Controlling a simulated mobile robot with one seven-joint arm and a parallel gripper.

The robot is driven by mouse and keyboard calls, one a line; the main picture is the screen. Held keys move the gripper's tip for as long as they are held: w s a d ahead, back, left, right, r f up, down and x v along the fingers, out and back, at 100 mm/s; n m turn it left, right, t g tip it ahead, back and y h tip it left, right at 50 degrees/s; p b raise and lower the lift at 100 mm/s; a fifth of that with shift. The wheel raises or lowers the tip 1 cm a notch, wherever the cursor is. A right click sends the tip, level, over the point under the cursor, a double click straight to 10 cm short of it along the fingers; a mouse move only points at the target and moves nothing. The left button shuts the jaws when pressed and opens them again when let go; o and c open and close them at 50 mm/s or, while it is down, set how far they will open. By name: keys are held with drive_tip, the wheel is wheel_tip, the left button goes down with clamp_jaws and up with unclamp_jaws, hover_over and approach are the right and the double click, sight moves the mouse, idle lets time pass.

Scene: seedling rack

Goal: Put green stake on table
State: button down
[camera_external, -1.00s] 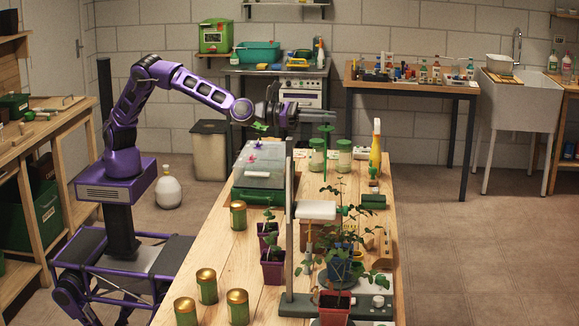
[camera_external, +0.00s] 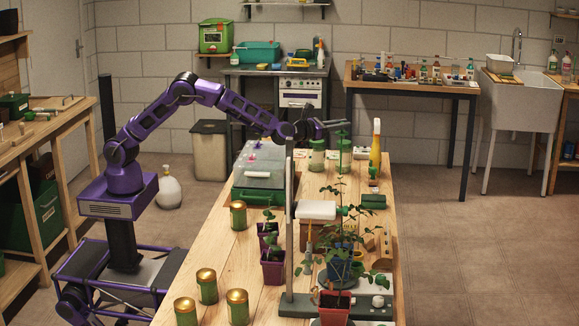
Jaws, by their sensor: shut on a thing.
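The green stake (camera_external: 342,132) is a thin upright rod with a wider green top, near the far end of the wooden table (camera_external: 224,270). My gripper (camera_external: 336,124) reaches in from the left and is shut on the green stake near its top. The stake hangs roughly upright over the table, in front of a green jar with a pale lid. Its lower end is lost among the jar and plant leaves, so I cannot tell whether it touches the table.
A clear-lidded green box (camera_external: 262,165) stands left of the stake. Jars (camera_external: 316,155), a yellow spray bottle (camera_external: 375,150) and a green block (camera_external: 372,201) stand around it. A tall potted plant (camera_external: 340,262) and a grey post (camera_external: 289,215) stand nearer. The table's left front is partly clear.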

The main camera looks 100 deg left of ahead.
wheel_tip(320, 180, down, 10)
drive_tip(key=shift+a+b, duration=0.1)
drive_tip(key=shift+b, duration=0.55)
drive_tip(key=shift+f, duration=0.1)
drive_tip(key=shift+f, duration=0.15)
drive_tip(key=c, duration=0.8)
unclamp_jaws()
drive_tip(key=shift+c, duration=0.2)
drive_tip(key=shift+r, duration=0.35)
drive_tip(key=v, duration=1.2)
drive_tip(key=shift+f, duration=0.1)
